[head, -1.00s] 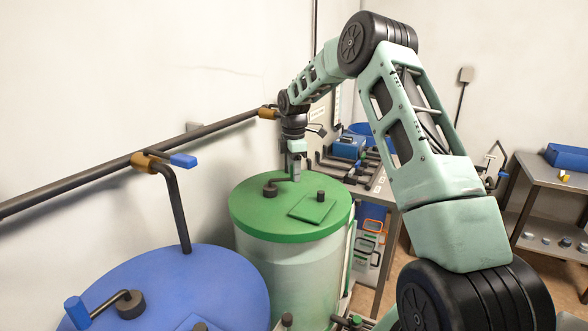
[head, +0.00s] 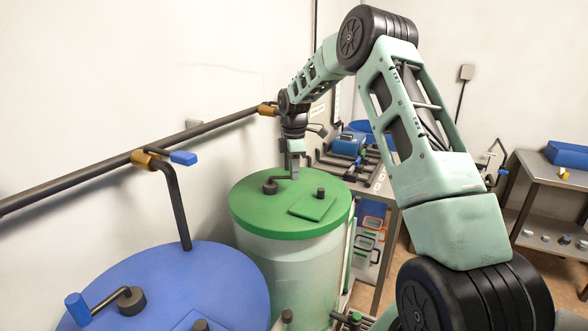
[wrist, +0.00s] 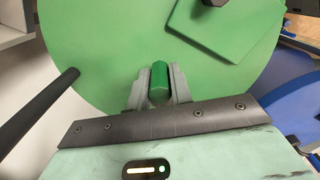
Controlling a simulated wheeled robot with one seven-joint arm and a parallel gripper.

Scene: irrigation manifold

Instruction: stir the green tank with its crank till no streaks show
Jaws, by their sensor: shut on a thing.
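The green tank (head: 297,275) stands in the middle of the head view, with a pale, cloudy wall that looks greener low down. I cannot clearly make out streaks. Its green lid (head: 255,218) bears a dark crank hub (head: 270,187), whose short arm runs right to my gripper. My gripper (head: 292,172) points down over the lid's far side. In the wrist view my gripper (wrist: 158,88) is shut on the green crank handle (wrist: 159,80), one finger on each side. The crank arm is hidden in the wrist view.
A blue tank (head: 225,285) with its own crank (head: 105,302) stands at front left. A dark pipe (head: 80,184) with a blue-handled valve (head: 183,158) runs along the left wall. The green lid has a square hatch (head: 313,206). A bench (head: 375,180) stands behind right.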

